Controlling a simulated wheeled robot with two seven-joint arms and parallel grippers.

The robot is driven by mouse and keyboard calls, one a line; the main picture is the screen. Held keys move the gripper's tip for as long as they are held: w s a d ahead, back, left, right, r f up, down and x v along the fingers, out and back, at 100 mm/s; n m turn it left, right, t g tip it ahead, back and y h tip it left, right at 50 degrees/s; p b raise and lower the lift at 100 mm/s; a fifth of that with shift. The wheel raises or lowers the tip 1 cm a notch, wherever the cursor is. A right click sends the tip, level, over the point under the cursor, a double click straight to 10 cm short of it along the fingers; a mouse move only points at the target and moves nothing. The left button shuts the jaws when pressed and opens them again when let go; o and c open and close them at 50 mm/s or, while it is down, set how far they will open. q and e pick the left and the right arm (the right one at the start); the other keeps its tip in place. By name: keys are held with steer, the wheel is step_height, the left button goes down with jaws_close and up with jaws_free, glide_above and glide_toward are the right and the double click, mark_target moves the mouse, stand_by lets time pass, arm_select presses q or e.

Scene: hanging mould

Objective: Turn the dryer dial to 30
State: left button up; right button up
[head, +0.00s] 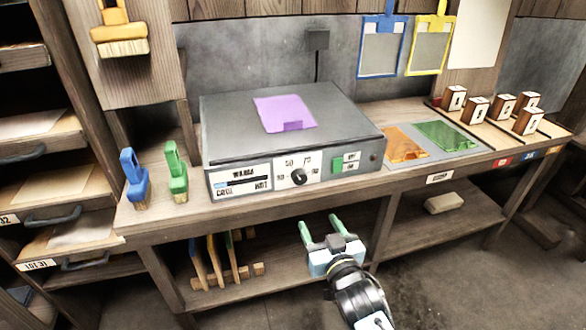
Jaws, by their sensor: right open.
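The dryer (230,133) is a grey box with a dark lid on the wooden bench. Its dial (299,177) is a round black knob on a white panel on the front face, with numbers printed around it; its exact setting is too small to read. My right gripper (321,226) is open and empty, in front of the bench and below the dial, with its two green fingers pointing up and away. It is apart from the dryer. My left gripper is not in view.
A purple sheet (284,113) lies on the dryer lid. A green switch (338,165) sits right of the dial. Blue (133,180) and green (175,173) brushes stand left of the dryer. Orange (405,145) and green (445,135) sheets lie to its right. The bench's lower shelf (290,270) holds upright boards.

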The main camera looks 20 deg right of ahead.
mark_target(301, 181)
steer(key=shift+t, duration=0.3)
steer(key=w+b, duration=0.1)
steer(key=w, duration=0.3)
steer(key=w+r+b, duration=0.1)
steer(key=w, duration=0.3)
steer(key=w+r+b, duration=0.1)
steer(key=w, duration=0.3)
steer(key=shift+w+a, duration=0.15)
steer(key=shift+a, duration=0.05)
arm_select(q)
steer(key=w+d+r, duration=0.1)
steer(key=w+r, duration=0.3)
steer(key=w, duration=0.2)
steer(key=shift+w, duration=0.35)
arm_select(e)
steer(key=shift+w, duration=0.7)
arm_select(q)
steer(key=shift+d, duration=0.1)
arm_select(e)
steer(key=c, duration=1)
